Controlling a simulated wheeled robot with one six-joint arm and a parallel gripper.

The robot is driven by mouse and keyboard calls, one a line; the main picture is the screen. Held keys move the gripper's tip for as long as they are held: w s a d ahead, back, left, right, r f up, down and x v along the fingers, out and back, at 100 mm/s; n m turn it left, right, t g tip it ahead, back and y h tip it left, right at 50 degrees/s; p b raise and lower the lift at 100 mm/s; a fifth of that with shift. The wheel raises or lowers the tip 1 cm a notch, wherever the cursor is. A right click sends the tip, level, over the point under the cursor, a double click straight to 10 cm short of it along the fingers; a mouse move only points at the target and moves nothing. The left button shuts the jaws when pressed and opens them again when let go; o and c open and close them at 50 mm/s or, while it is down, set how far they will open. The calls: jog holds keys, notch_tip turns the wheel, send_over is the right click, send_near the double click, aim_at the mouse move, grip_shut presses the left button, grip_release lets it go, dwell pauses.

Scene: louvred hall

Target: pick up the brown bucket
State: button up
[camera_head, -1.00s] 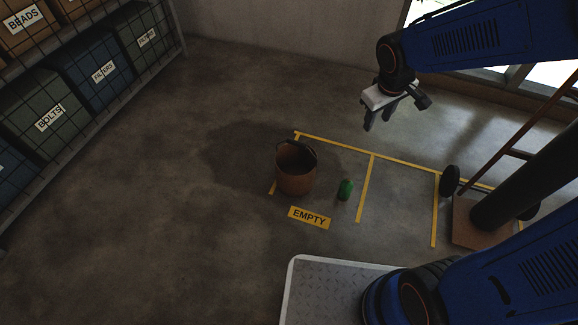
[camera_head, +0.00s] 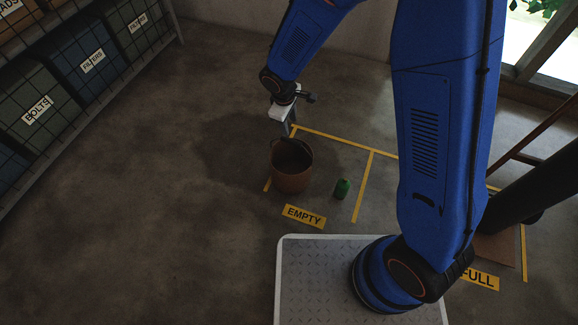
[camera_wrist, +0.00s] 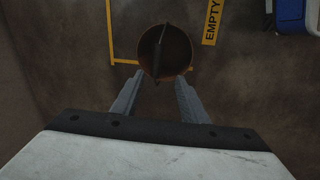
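The brown bucket (camera_head: 292,170) stands upright on the floor in a yellow-taped bay, behind the "EMPTY" label (camera_head: 304,216). In the wrist view the bucket (camera_wrist: 184,66) is seen from above, with its dark handle (camera_wrist: 163,46) crossing the opening. My gripper (camera_head: 290,130) is above and just behind the bucket in the head view. In the wrist view its two fingers (camera_wrist: 158,92) are apart with nothing between them, pointing toward the bucket's near rim. No contact with the bucket can be made out.
A green can (camera_head: 342,188) stands on the floor right of the bucket. A "FULL" label (camera_head: 478,278) marks another bay at right. Mesh-fronted shelves with labelled bins (camera_head: 92,62) line the left. Open floor (camera_head: 170,220) lies between shelves and bucket.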

aim_at(293, 141)
jog(key=f, duration=0.4)
jog(key=w+f, duration=0.1)
jog(key=f, duration=0.2)
jog(key=w+d+f, duration=0.1)
jog(key=f, duration=0.3)
jog(key=shift+f, duration=0.3)
jog(key=shift+w+d+f, duration=0.1)
jog(key=shift+w+f, duration=0.15)
jog(key=shift+f, duration=0.6)
jog(key=shift+w+d+f, duration=0.1)
jog(key=shift+w+f, duration=0.2)
jog(key=shift+f, duration=0.55)
jog(key=shift+w+d+f, duration=0.1)
jog(key=shift+w+f, duration=0.15)
jog(key=shift+f, duration=0.6)
grip_shut()
